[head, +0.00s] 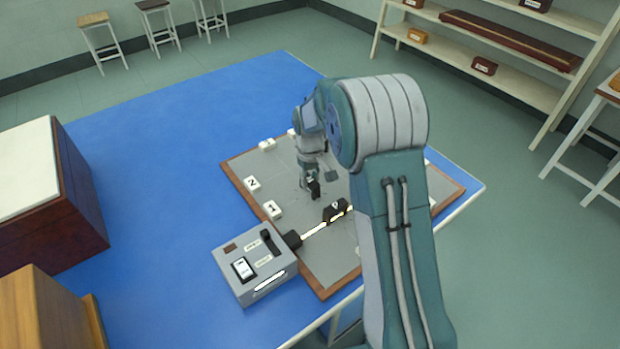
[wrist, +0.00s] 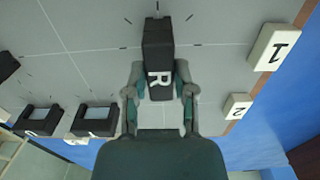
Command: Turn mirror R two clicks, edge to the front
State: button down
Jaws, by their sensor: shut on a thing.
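Mirror R (wrist: 158,50) is a black block with a white R label in the wrist view. It stands on the grey board among short dark tick marks. My gripper (wrist: 160,92) has a finger on each side of its labelled end and is shut on it. In the head view my gripper (head: 311,178) reaches down to the board, and the dark block of mirror R (head: 315,189) shows just below it. The mirror's face is hard to see in either view.
A grey lamp box (head: 255,265) at the board's front left sends a bright beam to another black block (head: 334,211). White tiles 1 (head: 272,209) and 2 (head: 252,184) stand along the left edge. Two black holders (wrist: 95,121) (wrist: 38,120) show in the wrist view.

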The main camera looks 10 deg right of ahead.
aim_at(309, 178)
jog(key=shift+w+r, duration=0.1)
jog(key=shift+w, duration=0.1)
jog(key=shift+c, duration=2.2)
grip_release()
jog(key=shift+a, duration=0.1)
notch_tip(309, 178, up, 12)
